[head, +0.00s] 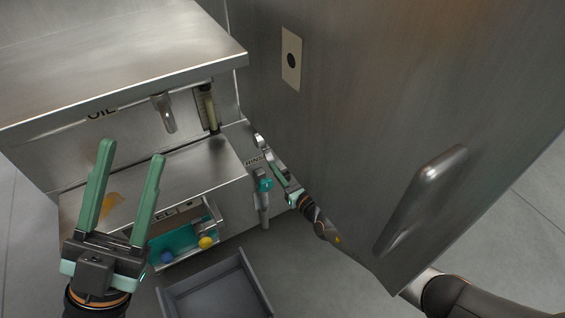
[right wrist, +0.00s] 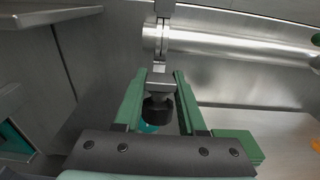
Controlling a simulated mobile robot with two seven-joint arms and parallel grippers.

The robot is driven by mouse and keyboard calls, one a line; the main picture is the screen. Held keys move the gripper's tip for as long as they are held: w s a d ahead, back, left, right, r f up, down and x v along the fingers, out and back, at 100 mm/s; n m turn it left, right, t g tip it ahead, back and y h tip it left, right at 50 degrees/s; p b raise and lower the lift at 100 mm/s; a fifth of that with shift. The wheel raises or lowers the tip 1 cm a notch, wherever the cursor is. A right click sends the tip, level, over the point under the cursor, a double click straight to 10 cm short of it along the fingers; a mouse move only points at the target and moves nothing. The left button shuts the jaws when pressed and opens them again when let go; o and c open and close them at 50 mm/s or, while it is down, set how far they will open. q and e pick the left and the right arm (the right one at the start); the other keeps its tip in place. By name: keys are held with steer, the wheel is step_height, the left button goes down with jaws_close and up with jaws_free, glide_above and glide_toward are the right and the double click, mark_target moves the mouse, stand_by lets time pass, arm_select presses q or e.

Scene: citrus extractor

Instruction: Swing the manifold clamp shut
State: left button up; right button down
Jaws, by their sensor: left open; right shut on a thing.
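The manifold clamp (right wrist: 154,42) shows in the right wrist view as a metal band around the end of a horizontal steel pipe (right wrist: 240,47). A bracket with a dark knob (right wrist: 158,110) hangs below it. My right gripper (right wrist: 160,78) has its green fingers on either side of this hanging part and is shut on it. In the head view my right gripper (head: 270,160) is small, beside the RINSE label, and the steel door partly hides its arm. The clamp's far side is hidden. My left gripper (head: 132,150) is open and empty, in front of the steel machine.
A large steel door (head: 350,130) with a bar handle (head: 420,195) fills the right side. A teal-handled spout (head: 264,185) stands close to my right gripper. A teal tray with blue and yellow knobs (head: 206,242) and a grey bin (head: 215,285) are lower down.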

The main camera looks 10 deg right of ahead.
steer(key=shift+r+p, duration=0.25)
steer(key=shift+p, duration=0.1)
steer(key=shift+r+g+p, duration=0.15)
steer(key=shift+g+p, duration=0.25)
steer(key=shift+p, duration=0.25)
arm_select(q)
steer(key=w+a+f+n+g+y+p, duration=0.1)
steer(key=w+a+f+n+g+y, duration=0.1)
steer(key=w+f+n+y, duration=0.65)
arm_select(e)
steer(key=shift+a+r, duration=0.1)
steer(key=shift+r, duration=0.1)
steer(key=shift+w+r+g+h+p, duration=0.1)
steer(key=shift+g+h+p, duration=0.2)
steer(key=shift+p, duration=0.25)
steer(key=shift+r+p, duration=0.1)
steer(key=shift+p, duration=0.5)
arm_select(q)
steer(key=s+f+g+y, duration=0.3)
steer(key=f+g, duration=0.3)
steer(key=f, duration=1.1)
steer(key=shift+s+f+n+g, duration=0.2)
steer(key=shift+f+n+g, duration=0.15)
steer(key=shift+n+g, duration=0.1)
arm_select(e)
steer(key=shift+c, duration=2.4)
jaws_free()
steer(key=shift+w, duration=0.1)
steer(key=shift+r, duration=0.1)
